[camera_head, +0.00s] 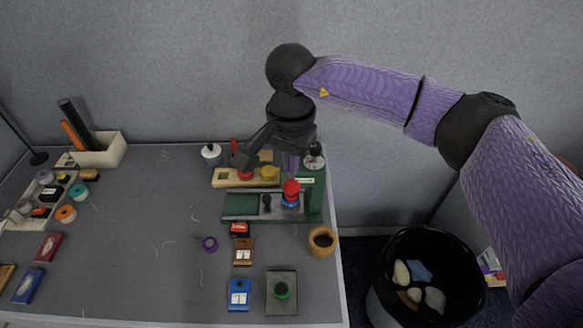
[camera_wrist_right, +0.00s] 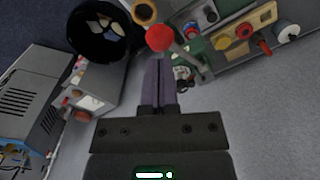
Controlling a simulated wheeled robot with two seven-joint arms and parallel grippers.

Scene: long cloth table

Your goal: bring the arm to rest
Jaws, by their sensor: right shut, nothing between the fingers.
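My right arm comes in from the right in the head view, and its gripper (camera_head: 290,168) points down over the green machine (camera_head: 315,205) at the back right of the table. In the right wrist view the two purple fingers (camera_wrist_right: 160,65) are together, with nothing between them. A red ball knob (camera_wrist_right: 159,38) shows just past the fingertips there; the same red knob (camera_head: 291,186) is below the gripper in the head view. I cannot tell whether the fingers touch anything. My left gripper is not in view.
A wooden strip (camera_head: 228,178) with coloured knobs lies beside the machine. A wooden cup (camera_head: 322,241) stands near the table's right edge. A black bin (camera_head: 428,275) is on the floor. The table's middle (camera_head: 150,225) is mostly clear.

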